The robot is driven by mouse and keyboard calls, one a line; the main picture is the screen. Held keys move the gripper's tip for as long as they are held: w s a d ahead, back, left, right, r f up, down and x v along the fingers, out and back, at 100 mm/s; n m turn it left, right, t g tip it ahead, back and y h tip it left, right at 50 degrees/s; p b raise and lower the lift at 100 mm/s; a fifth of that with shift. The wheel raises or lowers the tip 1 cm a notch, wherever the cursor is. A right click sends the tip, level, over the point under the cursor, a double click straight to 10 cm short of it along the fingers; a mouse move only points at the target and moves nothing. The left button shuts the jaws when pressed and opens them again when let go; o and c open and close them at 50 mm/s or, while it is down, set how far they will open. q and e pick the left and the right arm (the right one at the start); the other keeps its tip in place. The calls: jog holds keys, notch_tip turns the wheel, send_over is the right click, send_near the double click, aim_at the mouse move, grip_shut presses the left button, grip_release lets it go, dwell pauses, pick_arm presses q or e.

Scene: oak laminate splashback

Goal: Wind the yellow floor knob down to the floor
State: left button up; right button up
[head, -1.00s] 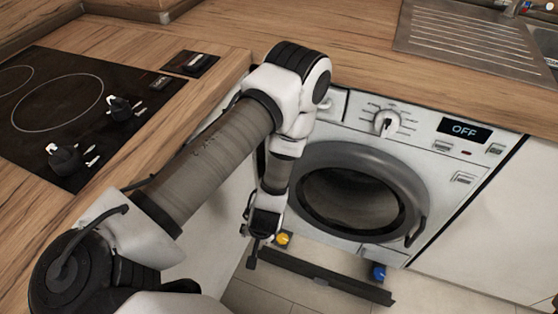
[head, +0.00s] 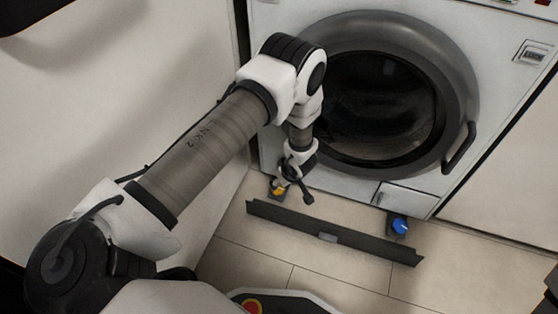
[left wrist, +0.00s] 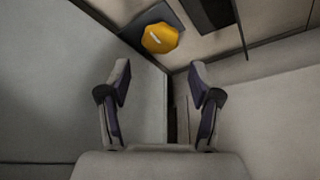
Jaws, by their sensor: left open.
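The yellow floor knob (head: 278,189) sits low at the washing machine's front left foot, partly hidden behind my left gripper in the head view. In the left wrist view the yellow knob (left wrist: 160,39) shows whole, with a pale mark on its face and a dark square piece behind it. My left gripper (head: 293,186) hangs down close to the knob. In the left wrist view my left gripper (left wrist: 160,82) is open and empty, and the knob lies beyond the fingertips, not between them.
The washing machine (head: 262,130) has a round door with a handle at right. A blue knob (head: 399,225) is at its right foot. A dark strip (head: 350,242) lies on the tiled floor in front. White panels flank the machine; the nearer floor (head: 250,265) is clear.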

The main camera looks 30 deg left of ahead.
aim_at(279, 189)
pick_arm(q)
jog(key=b+x, duration=0.3)
jog(key=x, duration=0.4)
jog(key=shift+f, duration=0.1)
pick_arm(e)
jog(key=f, duration=0.4)
jog(key=shift+w, duration=0.25)
pick_arm(q)
jog(key=c, duration=0.9)
pick_arm(e)
jog(key=shift+r, duration=0.1)
